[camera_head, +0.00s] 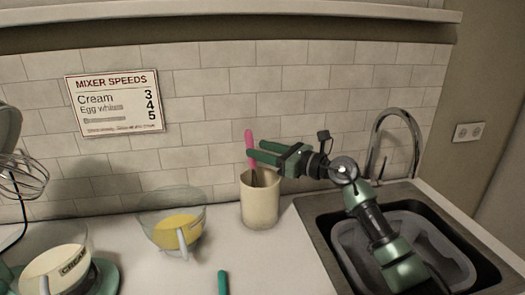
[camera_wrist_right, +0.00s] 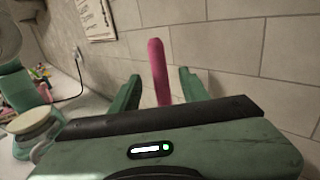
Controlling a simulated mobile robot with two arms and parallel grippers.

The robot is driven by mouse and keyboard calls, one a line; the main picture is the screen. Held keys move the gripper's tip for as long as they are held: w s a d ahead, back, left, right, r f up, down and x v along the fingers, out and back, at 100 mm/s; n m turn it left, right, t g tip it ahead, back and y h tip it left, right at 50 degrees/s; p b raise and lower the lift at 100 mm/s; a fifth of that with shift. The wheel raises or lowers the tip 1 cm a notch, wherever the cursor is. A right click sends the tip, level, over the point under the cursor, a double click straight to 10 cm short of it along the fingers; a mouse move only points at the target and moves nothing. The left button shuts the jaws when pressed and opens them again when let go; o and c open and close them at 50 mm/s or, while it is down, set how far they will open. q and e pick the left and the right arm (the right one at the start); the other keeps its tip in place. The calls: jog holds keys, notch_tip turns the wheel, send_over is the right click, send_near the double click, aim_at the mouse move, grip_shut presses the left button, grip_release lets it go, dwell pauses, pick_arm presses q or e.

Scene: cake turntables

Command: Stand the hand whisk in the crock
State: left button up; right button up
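The crock (camera_head: 260,208) is a cream-coloured pot standing upright on the white counter, left of the sink. A pink handle (camera_head: 249,141), which I take to be the hand whisk's, rises from its mouth, nearly upright and leaning slightly left; its lower end is hidden inside. My right gripper (camera_head: 265,152) is level with the handle, above the crock's rim. In the right wrist view the pink handle (camera_wrist_right: 159,70) stands between the two green fingers, with a gap on both sides, so the gripper is open. My left gripper is not in view.
A glass bowl with yellow contents (camera_head: 160,231) stands left of the crock, and a cream bowl (camera_head: 50,262) is farther left beside a wire mixer whisk (camera_head: 22,176). A teal stick (camera_head: 223,283) lies at the front edge. The sink (camera_head: 315,225) is right.

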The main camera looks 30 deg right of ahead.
jog(key=b+v, duration=0.2)
jog(key=v, duration=0.5)
jog(key=shift+s+d+b, duration=0.2)
jog(key=shift+s+b, duration=0.1)
dwell(0.8)
